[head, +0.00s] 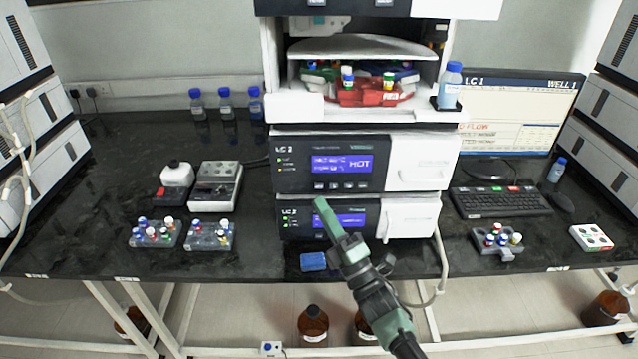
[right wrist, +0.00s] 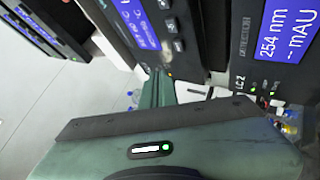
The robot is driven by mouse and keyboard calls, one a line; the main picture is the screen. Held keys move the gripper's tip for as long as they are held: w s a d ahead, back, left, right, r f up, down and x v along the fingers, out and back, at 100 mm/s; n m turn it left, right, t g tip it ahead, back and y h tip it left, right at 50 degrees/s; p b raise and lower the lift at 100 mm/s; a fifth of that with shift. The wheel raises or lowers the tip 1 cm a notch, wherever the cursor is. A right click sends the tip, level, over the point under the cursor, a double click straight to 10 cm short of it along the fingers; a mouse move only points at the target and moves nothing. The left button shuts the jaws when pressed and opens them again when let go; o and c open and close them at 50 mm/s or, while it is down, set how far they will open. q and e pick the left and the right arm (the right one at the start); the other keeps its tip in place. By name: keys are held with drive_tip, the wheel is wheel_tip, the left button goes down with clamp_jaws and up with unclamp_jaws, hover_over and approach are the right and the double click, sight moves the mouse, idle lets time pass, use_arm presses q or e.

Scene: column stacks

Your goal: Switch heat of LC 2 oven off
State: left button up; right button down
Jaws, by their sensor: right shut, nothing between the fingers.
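The white unit with a dark panel (head: 331,184) in the middle stack has a blue display reading HOT (head: 358,164) and a row of small buttons under it. In the right wrist view the closed fingers (right wrist: 158,82) point at a dark panel with buttons (right wrist: 172,28). A panel labelled LC 2 (right wrist: 258,95) shows 254 nm. My left gripper is out of view.
A monitor (head: 520,108) and keyboard (head: 500,201) are right of the stack. Vial racks (head: 211,236) and a small white-and-grey device (head: 215,186) stand on the left. A blue block (head: 313,262) lies at the bench's front edge.

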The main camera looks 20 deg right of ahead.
drive_tip(key=shift+s+a+p, duration=0.15)
drive_tip(key=shift+s+a, duration=0.05)
drive_tip(key=shift+s, duration=0.4)
drive_tip(key=shift+s+a+p, duration=0.15)
drive_tip(key=shift+s, duration=0.45)
